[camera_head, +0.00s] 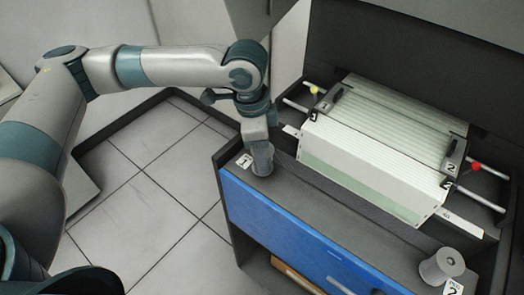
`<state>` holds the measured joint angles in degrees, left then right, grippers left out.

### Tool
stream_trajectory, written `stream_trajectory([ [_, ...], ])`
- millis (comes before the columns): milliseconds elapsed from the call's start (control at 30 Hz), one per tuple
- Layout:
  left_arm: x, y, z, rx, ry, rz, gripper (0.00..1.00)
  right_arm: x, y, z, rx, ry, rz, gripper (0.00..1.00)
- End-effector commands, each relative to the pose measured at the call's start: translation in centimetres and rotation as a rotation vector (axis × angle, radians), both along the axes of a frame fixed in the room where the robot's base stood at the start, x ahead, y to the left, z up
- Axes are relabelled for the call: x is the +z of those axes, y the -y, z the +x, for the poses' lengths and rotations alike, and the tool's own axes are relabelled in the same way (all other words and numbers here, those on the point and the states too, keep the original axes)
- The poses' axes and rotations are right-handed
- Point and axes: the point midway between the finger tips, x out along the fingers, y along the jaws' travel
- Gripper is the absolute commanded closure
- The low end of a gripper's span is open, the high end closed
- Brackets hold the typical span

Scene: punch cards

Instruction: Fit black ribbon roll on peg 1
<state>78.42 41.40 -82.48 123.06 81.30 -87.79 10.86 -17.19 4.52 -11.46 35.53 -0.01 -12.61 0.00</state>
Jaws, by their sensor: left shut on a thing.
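My left gripper (261,143) points straight down over the cabinet's left corner. It is shut on a dark grey roll (263,160), which I take to be the black ribbon roll. The roll is upright and sits at or just above the cabinet top, beside the label marked 1 (245,161). Peg 1 is hidden by the roll and the gripper, so I cannot tell whether the roll is around it or how far down. My right gripper is not in view.
A light grey roll (441,266) stands by the label marked 2 (453,287) at the right front. The pale ribbed unit (375,130), with yellow and red knobs on side rods, is right of my gripper. The blue cabinet front (290,235) faces open floor.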

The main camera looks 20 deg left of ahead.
Motion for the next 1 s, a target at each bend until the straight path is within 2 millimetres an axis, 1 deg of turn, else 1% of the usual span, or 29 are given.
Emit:
stream_trajectory([
  [100,-0.2,0.0,0.0,0.000,0.000,0.000,0.86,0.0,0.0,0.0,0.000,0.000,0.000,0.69],
  [133,-0.1,0.0,0.0,0.000,0.000,0.000,0.54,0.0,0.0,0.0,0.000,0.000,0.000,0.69],
  [200,-0.1,0.0,0.0,0.000,0.000,0.000,0.39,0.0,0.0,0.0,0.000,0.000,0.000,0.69],
  [500,-0.2,0.0,0.0,0.000,0.000,0.000,0.39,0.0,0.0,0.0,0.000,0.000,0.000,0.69],
  [667,0.3,-0.1,0.0,0.000,0.000,0.000,0.39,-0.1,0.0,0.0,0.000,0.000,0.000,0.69],
  [867,2.3,-0.3,-0.1,0.000,0.002,0.000,0.39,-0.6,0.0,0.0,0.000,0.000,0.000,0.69],
  [1000,4.6,-0.5,-0.1,0.000,0.003,-0.001,0.39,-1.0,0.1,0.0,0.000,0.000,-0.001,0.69],
])
